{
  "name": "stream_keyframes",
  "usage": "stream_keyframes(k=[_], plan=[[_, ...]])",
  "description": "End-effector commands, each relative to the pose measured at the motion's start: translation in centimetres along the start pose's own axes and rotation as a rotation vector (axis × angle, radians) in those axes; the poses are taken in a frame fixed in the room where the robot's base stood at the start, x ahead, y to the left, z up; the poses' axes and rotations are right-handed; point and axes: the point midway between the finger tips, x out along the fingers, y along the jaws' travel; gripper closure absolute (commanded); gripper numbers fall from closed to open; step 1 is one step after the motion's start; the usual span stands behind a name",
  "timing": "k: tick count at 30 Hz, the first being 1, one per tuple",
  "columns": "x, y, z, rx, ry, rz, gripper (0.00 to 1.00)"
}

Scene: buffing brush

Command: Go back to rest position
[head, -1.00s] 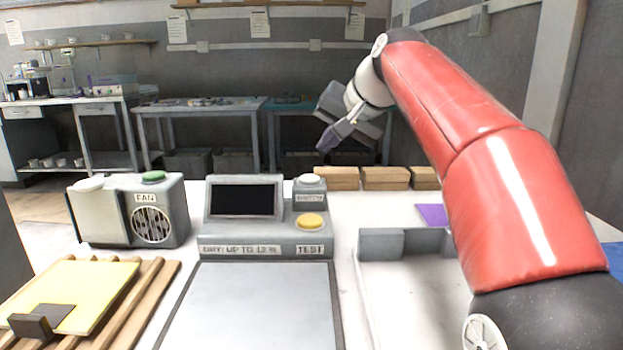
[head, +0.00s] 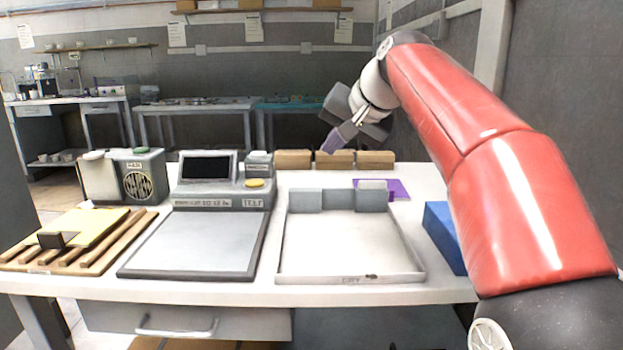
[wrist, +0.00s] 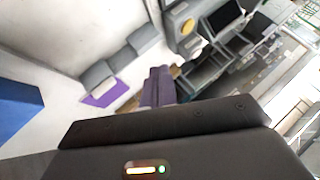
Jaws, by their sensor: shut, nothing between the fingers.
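My gripper (head: 333,141) is at the end of my red arm, raised above the back of the white table (head: 300,289). It points down and to the left in the head view, in front of the row of tan blocks. Its purple fingers (wrist: 158,88) are together in the wrist view, with nothing between them. It touches nothing that I can see.
A grey testing machine (head: 206,240) and a fan unit (head: 107,178) stand on the left. A slatted wooden rack (head: 125,242) holds a yellow board (head: 85,228). A shallow white tray (head: 350,279), a purple mat (head: 400,190) and a blue block (head: 443,236) lie to the right. Tan blocks (head: 294,159) line the back.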

Motion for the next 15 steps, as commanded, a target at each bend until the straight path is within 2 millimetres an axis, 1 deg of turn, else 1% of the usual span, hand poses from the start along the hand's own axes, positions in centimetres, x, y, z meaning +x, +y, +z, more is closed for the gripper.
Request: stream_keyframes(k=[8, 11, 15], plan=[[-1.0, 1.8, 2.3, -0.010, -0.001, 0.046, 1.00], [-1.4, 2.7, 3.5, -0.016, -0.004, 0.068, 1.00], [-2.1, 4.4, 5.8, -0.029, -0.007, 0.107, 1.00]])
